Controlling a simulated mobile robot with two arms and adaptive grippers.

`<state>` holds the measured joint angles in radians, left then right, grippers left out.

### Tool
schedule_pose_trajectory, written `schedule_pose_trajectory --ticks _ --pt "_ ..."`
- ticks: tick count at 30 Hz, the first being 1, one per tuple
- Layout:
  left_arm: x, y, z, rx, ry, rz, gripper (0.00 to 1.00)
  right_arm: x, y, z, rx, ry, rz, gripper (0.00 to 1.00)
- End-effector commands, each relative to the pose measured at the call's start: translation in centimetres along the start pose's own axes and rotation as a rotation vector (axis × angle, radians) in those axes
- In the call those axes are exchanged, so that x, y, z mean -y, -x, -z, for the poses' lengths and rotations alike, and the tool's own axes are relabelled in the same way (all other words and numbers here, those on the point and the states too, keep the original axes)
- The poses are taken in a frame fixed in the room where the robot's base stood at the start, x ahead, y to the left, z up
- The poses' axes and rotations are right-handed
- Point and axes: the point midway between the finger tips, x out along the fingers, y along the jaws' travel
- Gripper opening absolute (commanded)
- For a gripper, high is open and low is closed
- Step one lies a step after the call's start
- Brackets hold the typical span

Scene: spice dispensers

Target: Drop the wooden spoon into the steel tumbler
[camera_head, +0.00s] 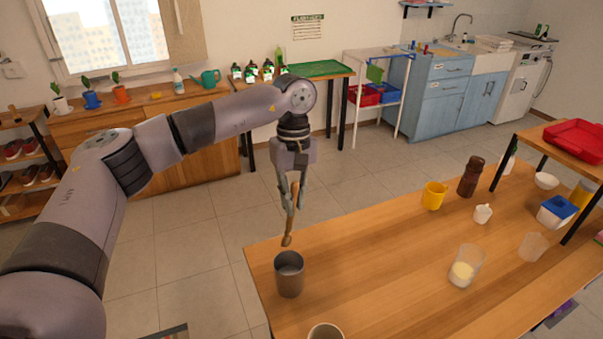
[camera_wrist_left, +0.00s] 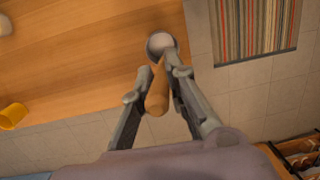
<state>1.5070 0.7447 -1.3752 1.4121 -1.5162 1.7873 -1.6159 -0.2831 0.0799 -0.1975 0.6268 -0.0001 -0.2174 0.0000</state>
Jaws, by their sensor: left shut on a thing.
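The steel tumbler (camera_head: 289,276) stands upright at the near left corner of the wooden table (camera_head: 385,262). My left gripper (camera_head: 294,205) is shut on the wooden spoon (camera_head: 288,239), which hangs down from the fingers. The spoon's lower end is just above the tumbler's rim in the head view. In the left wrist view, the spoon (camera_wrist_left: 158,92) lies between the fingers (camera_wrist_left: 160,75), and the tumbler (camera_wrist_left: 161,43) shows beyond them, partly hidden by spoon and finger. My right gripper is in neither view.
A beige cup (camera_head: 325,331) stands at the near edge. A striped mat (camera_wrist_left: 256,27) lies beyond the table edge.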

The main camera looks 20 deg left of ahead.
Motion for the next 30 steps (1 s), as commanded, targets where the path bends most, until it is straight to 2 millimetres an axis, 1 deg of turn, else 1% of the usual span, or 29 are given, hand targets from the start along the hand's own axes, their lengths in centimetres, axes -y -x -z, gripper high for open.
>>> schedule_pose_trajectory --ticks 2,6,10,16,23,30 --pt "0.0 0.3 0.2 0.001 0.012 -0.001 0.0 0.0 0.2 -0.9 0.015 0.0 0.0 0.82" --pt "-0.1 -0.2 0.3 0.0 0.015 -0.002 0.0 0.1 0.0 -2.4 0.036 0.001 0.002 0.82" --pt "-0.1 -0.8 0.3 0.0 0.014 -0.001 0.0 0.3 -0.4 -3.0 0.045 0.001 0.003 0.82" --pt "-0.2 -2.4 0.5 0.0 0.014 -0.001 0.0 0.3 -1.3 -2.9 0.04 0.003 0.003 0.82" --pt "-0.3 -4.2 0.8 0.0 0.014 -0.001 0.0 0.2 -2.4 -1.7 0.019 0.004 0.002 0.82" --pt "-0.4 -6.2 1.0 0.0 0.014 -0.002 0.0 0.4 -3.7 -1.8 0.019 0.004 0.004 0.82"
